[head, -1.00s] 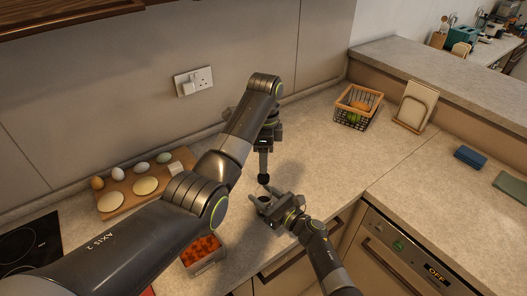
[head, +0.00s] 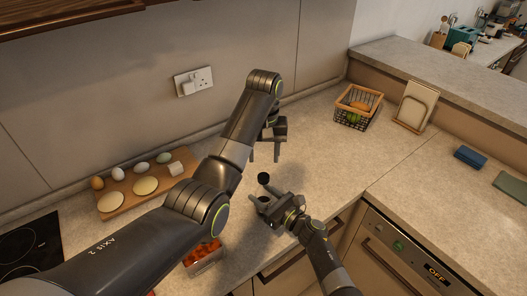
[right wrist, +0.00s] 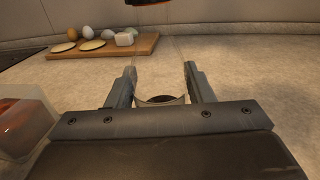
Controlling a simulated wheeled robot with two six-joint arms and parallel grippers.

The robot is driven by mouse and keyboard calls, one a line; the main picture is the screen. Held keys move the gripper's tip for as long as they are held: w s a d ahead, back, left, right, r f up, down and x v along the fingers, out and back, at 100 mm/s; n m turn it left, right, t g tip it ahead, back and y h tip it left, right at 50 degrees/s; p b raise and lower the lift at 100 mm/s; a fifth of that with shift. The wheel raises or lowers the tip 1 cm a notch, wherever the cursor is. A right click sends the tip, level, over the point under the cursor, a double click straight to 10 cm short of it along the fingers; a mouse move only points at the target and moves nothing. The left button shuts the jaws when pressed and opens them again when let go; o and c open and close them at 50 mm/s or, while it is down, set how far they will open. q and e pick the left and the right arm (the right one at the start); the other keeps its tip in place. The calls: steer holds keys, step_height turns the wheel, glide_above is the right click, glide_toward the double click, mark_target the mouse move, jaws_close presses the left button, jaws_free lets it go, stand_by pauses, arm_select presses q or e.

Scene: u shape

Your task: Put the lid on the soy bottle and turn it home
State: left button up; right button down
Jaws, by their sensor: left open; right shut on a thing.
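The soy bottle (head: 263,199) stands on the counter between the fingers of my right gripper (head: 260,207), which is shut on it. In the right wrist view, the bottle (right wrist: 160,100) shows dark contents low between the fingers and faint clear outlines above. The dark round lid (head: 263,177) is at the top of the bottle in the head view; whether it is fully seated I cannot tell. My left gripper (head: 265,154) is open and empty, pointing down above the lid, clear of it.
A wooden board (head: 112,203) with several eggs and pale rounds lies at the left. An open container of red pieces (head: 205,262) is partly behind my left arm. A wire basket (head: 357,106) and a wooden rack (head: 416,107) stand back right.

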mark_target(263, 176)
arm_select(q)
steer(key=n, duration=0.7)
steer(key=shift+s+r, duration=0.1)
steer(key=shift+r, duration=0.15)
steer(key=shift+f, duration=4)
